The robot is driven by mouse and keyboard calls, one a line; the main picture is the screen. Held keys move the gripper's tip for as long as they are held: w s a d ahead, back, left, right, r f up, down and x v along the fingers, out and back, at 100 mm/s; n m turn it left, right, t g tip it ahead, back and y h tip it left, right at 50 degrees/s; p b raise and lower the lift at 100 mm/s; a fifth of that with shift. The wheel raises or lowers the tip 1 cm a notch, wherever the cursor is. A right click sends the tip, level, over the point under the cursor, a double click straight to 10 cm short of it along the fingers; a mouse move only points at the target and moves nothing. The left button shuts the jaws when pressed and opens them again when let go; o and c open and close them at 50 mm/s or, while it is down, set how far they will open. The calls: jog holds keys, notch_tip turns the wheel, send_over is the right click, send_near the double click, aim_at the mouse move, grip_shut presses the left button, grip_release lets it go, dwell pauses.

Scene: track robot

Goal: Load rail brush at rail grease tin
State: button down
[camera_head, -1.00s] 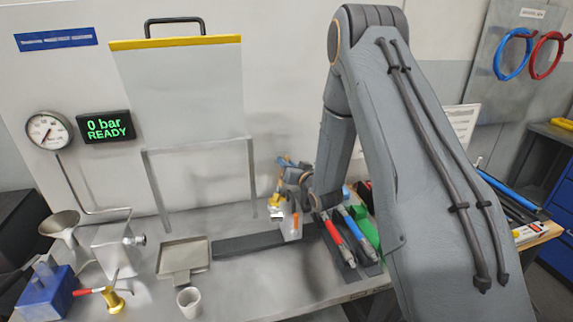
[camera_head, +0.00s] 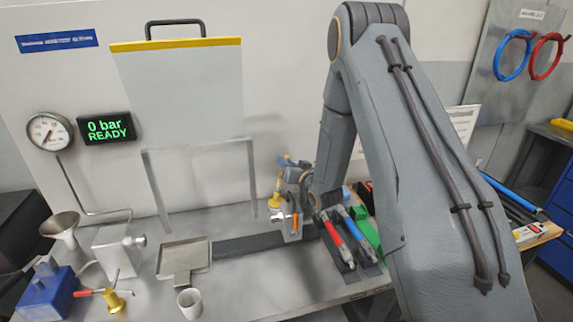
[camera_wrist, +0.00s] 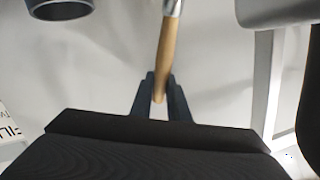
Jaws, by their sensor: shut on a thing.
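My gripper (camera_wrist: 163,88) is shut on a wooden handle (camera_wrist: 167,50), seen close in the wrist view. A metal collar sits at its top edge, and the rest of the rail brush is out of that view. In the head view my gripper (camera_head: 291,178) is above the bench, right of the grey frame. Small yellow and silver parts show just below it; I cannot tell if they belong to the brush. I cannot pick out the rail grease tin with certainty. A dark-rimmed round part (camera_wrist: 60,11) shows at the wrist view's upper left.
A pale cup (camera_head: 190,302), a shallow tray (camera_head: 183,258) and a yellow fitting with a red handle (camera_head: 115,300) stand on the left bench. A rack with red (camera_head: 336,242) and blue (camera_head: 359,233) tools is close right of my gripper. A grey frame (camera_head: 252,180) stands behind.

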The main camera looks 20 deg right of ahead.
jog(key=shift+r+p, duration=1.2)
jog(key=shift+r, duration=1.85)
